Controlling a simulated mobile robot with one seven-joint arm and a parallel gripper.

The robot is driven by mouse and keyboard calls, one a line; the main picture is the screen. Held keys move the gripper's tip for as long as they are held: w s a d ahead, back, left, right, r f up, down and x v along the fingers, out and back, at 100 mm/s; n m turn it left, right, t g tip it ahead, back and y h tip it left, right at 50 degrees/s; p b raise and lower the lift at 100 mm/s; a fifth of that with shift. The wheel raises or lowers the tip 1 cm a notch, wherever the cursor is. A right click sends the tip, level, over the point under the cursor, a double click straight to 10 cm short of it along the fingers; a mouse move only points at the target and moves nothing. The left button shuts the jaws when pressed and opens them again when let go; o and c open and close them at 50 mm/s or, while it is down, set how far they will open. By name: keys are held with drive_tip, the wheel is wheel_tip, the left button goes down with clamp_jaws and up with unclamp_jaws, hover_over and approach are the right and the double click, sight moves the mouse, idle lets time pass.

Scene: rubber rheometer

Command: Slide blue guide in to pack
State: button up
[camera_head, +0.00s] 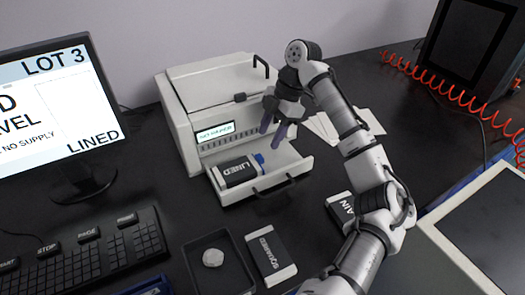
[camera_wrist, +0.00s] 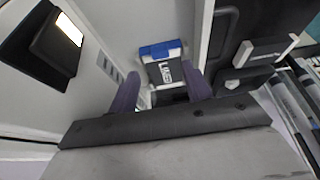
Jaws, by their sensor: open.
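A black pack labelled LINED (camera_head: 236,171) lies in the open drawer (camera_head: 262,190) of the white machine. The blue guide (camera_head: 259,158) is at the pack's right end in the head view. In the wrist view the blue guide (camera_wrist: 160,49) is at the far end of the LINED pack (camera_wrist: 172,72); I cannot tell how far in it sits. My gripper (camera_head: 270,138) hangs above the drawer with its two purple-grey fingers apart and nothing between them. In the wrist view, my gripper (camera_wrist: 160,72) has a finger on either side of the pack's image, apparently short of it.
The white machine (camera_head: 185,120) stands behind the drawer. Another black pack (camera_head: 268,252) and a dark tray (camera_head: 205,285) with a pale round piece (camera_head: 212,258) lie in front. A further labelled pack (camera_head: 338,209) is by my arm. A keyboard (camera_head: 95,255) and monitor (camera_head: 55,110) are left.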

sight(260, 157)
drive_tip(key=x, duration=0.6)
drive_tip(key=shift+a+f, duration=0.1)
drive_tip(key=shift+f, duration=0.15)
clamp_jaws()
